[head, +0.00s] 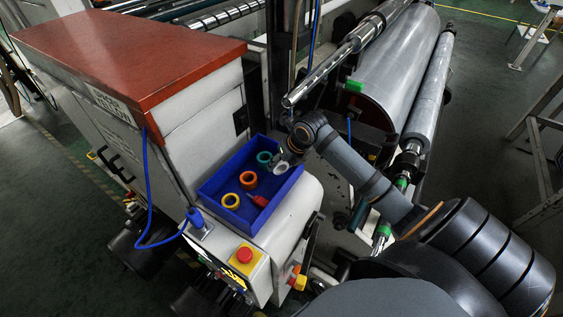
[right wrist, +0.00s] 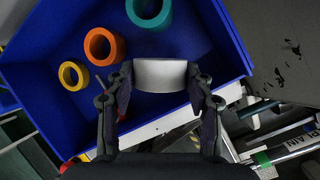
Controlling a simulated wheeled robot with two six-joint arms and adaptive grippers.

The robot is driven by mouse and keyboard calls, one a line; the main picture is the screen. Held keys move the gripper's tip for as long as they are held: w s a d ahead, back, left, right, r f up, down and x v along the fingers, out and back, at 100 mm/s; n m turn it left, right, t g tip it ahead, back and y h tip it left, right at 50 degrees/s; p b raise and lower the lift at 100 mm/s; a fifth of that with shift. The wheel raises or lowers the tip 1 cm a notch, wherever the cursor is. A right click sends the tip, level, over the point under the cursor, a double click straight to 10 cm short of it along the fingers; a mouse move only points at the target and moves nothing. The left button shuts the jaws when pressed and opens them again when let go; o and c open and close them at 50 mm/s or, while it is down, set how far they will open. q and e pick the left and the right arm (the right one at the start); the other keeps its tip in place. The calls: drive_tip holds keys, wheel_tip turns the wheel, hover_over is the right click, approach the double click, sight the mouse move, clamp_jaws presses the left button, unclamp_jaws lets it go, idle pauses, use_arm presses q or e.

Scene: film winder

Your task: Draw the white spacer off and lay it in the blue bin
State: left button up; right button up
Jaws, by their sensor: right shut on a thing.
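The white spacer (head: 281,168) is a short ring, held at the right part of the blue bin (head: 278,201) in the head view. My right gripper (head: 283,161) is shut on it. In the right wrist view the white spacer (right wrist: 160,75) sits between the two fingers of my right gripper (right wrist: 160,88), over the inside of the blue bin (right wrist: 45,40). I cannot tell whether the spacer touches the bin floor. My left gripper is out of view.
The bin also holds a teal ring (head: 264,157), an orange ring (head: 248,179), a yellow ring (head: 231,200) and a red piece (head: 258,200). A steel shaft (head: 318,74) and large rollers (head: 392,66) stand behind my right arm. A red-topped cabinet (head: 125,45) borders the bin's left.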

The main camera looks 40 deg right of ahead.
sight(280, 171)
drive_tip(key=shift+f+b, duration=0.4)
drive_tip(key=shift+f, duration=0.45)
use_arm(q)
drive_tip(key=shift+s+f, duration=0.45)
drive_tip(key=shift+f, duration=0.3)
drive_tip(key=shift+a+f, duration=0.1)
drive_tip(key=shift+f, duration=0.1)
use_arm(e)
drive_tip(key=shift+f, duration=0.2)
drive_tip(key=shift+f+b, duration=0.6)
drive_tip(key=shift+f, duration=0.05)
drive_tip(key=o, duration=1)
drive_tip(key=shift+r, duration=0.1)
drive_tip(key=o, duration=0.4)
drive_tip(key=shift+w+a, duration=0.1)
drive_tip(key=shift+a, duration=0.05)
drive_tip(key=shift+c, duration=0.8)
drive_tip(key=shift+o, duration=1.2)
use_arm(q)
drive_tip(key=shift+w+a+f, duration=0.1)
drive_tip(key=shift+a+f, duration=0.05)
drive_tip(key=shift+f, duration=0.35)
use_arm(e)
drive_tip(key=shift+o, duration=1.4)
